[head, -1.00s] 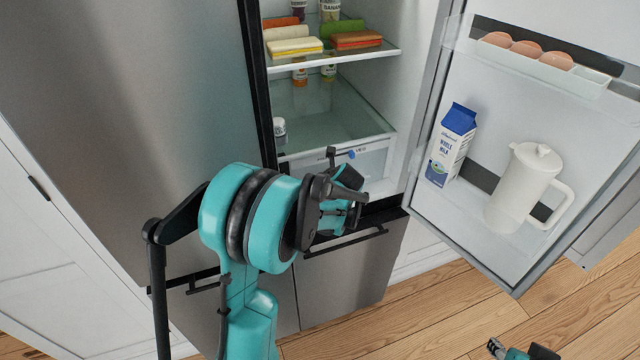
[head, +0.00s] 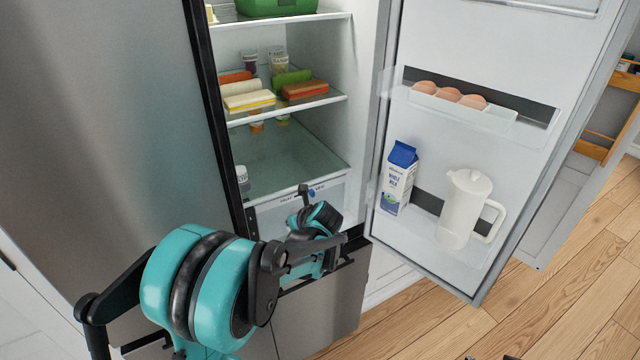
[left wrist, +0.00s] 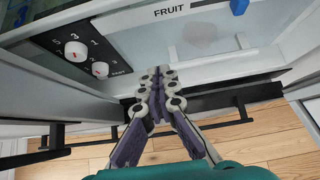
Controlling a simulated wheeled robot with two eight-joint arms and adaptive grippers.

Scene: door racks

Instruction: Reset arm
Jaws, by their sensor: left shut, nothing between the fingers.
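My left gripper (left wrist: 155,85) is shut and empty in the left wrist view, its fingertips together in front of the fridge's FRUIT drawer (left wrist: 210,40). In the head view, my left arm reaches in from the lower left, and its wrist is at the lower front of the open fridge compartment (head: 290,150). The fingers are hard to make out there. Only small dark bits of my right gripper (head: 490,357) show at the bottom edge of the head view, too little to tell its jaws.
The open fridge door (head: 470,45) stands to the right, holding eggs (head: 450,95), a milk carton (head: 398,178) and a white pitcher (head: 463,208). The closed steel door (head: 110,120) is at left. Food packs (head: 250,100) sit on a shelf. Wooden floor (head: 560,290) is clear at lower right.

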